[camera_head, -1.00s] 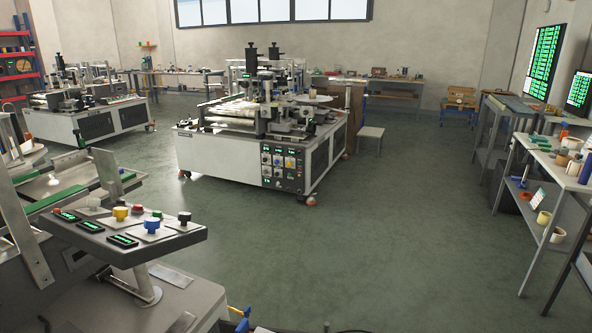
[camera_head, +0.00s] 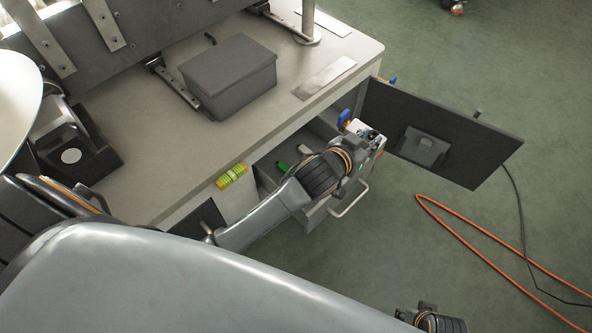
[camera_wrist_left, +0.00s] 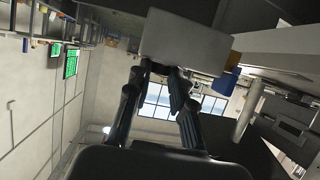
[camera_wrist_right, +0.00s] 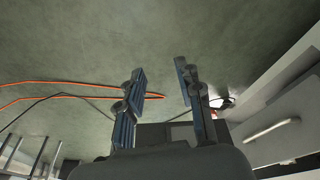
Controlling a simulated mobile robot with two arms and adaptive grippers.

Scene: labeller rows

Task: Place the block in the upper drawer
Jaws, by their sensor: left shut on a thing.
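In the left wrist view a pale grey block (camera_wrist_left: 185,42) sits at the fingertips of my left gripper (camera_wrist_left: 165,78), which is shut on it. In the head view my left gripper (camera_head: 368,135) reaches across the open drawer (camera_head: 308,218), near its right end; the block cannot be made out there. The drawer has a bar handle (camera_head: 349,200) and holds a green-handled item (camera_head: 282,166) and a pale piece; the arm hides part of its inside. My right gripper (camera_wrist_right: 158,95) is open and empty, and shows at the bottom edge of the head view (camera_head: 432,312).
A dark door (camera_head: 440,130) stands open right of the drawer. A blue knob (camera_head: 343,118) is close to my left gripper. A grey lidded box (camera_head: 228,75) stands on the worktop (camera_head: 160,130).

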